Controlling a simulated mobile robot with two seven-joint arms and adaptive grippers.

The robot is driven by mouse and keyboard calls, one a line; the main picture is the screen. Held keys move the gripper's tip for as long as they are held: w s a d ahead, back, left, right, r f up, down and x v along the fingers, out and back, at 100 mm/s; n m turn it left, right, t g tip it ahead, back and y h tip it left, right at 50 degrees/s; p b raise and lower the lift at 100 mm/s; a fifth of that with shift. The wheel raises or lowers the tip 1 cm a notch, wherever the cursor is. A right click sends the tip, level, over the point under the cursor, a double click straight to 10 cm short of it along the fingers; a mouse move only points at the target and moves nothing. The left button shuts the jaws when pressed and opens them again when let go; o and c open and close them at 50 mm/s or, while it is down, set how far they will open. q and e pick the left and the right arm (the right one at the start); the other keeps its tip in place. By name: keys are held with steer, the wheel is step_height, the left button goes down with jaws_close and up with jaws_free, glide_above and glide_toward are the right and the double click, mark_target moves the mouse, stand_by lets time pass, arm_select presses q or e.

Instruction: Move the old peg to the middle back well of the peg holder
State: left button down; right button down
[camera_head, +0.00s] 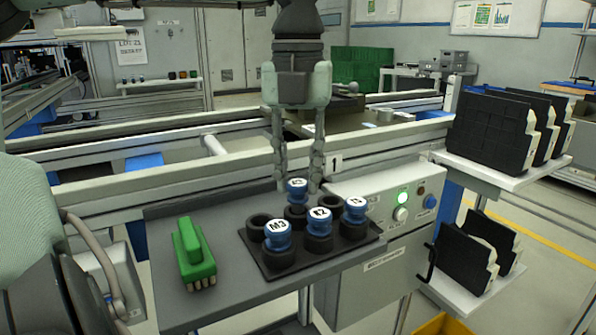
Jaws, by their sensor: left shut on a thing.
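The black peg holder (271,277) lies on the grey table, with its round wells in a front and a back row. My left gripper (298,184) points down over the back row, shut on a blue peg (297,190) with a white labelled top. That peg is upright at the middle back well (295,214); I cannot tell whether its bottom is in the well or just above it. Blue pegs stand in the front wells: one marked M3 (278,236) at left, one in the middle (319,222), one at right (355,209). The back left well (259,228) looks empty. My right gripper is not in view.
A green brush-like block (194,254) lies on the table (230,295) left of the holder. A control box (385,225) with a lit green lamp stands at right. Rails run behind. Black panels (493,133) stand on a shelf further right.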

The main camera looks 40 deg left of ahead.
arm_select(q)
steer(key=shift+f+b, duration=0.7)
steer(key=shift+f, duration=0.05)
stand_by(0.6)
stand_by(0.3)
steer(key=c, duration=1.1)
jaws_free()
steer(key=shift+c, duration=0.2)
steer(key=o, duration=0.4)
steer(key=shift+r, duration=0.1)
steer(key=shift+r+p, duration=2.55)
steer(key=shift+r, duration=0.9)
